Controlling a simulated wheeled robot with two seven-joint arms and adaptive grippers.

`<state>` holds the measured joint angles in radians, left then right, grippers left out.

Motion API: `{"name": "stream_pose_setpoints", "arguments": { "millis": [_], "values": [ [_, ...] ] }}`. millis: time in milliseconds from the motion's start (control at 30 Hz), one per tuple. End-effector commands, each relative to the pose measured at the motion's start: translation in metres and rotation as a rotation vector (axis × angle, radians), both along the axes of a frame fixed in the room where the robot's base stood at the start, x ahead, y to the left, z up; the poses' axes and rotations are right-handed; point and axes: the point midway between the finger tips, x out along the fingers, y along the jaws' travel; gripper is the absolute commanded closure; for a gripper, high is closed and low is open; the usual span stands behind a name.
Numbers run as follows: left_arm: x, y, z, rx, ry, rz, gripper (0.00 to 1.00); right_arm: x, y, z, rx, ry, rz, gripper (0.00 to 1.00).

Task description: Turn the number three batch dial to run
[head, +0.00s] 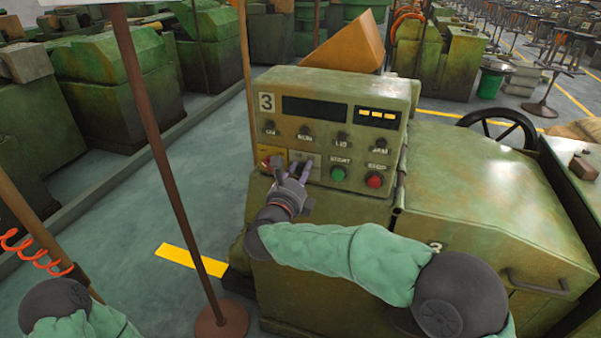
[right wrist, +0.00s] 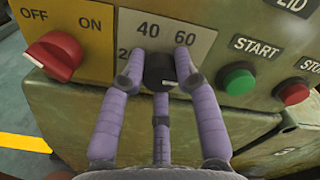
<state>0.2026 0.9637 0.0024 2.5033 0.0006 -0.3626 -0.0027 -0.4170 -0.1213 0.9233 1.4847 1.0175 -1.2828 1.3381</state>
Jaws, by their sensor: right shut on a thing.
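The green machine's control panel (head: 320,122) bears a number 3 plate (head: 266,102). My right gripper (head: 294,170) is at the panel's lower left, with its purple fingers around a small black dial (right wrist: 159,73). In the right wrist view the gripper (right wrist: 160,82) has one finger on each side of the dial and a third below it. The grey dial plate (right wrist: 150,32) reads 40 and 60, with a number partly hidden by the left finger. The dial's pointer direction is hard to tell. My left gripper is out of view.
A red OFF/ON switch (right wrist: 52,60) on a yellow plate is left of the dial. A green START button (right wrist: 238,80) and a red stop button (right wrist: 292,92) are to the right. A thin post (head: 160,150) stands left of the machine.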

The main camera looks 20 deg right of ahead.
Motion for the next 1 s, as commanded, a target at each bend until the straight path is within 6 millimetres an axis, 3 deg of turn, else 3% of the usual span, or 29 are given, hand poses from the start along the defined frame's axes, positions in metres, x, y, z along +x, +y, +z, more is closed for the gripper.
{"name": "stream_pose_setpoints", "arguments": {
  "millis": [567, 600, 633, 667, 1000],
  "values": [
    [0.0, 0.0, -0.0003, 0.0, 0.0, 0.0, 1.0, -0.0009, -0.0017, -0.0044, 0.025, -0.009, -0.006, 1.0],
    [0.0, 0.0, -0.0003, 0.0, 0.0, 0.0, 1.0, -0.001, -0.0017, -0.0046, 0.025, -0.008, -0.006, 0.57],
    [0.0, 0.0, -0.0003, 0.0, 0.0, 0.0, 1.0, -0.0009, -0.0016, -0.0046, 0.025, -0.008, -0.006, 0.48],
    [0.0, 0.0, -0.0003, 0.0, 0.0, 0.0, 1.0, -0.0009, -0.0015, -0.0045, 0.024, -0.009, -0.005, 0.44],
    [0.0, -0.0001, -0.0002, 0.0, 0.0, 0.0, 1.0, -0.0012, 0.0005, -0.0023, 0.024, -0.012, -0.001, 0.44]
  ]
}}
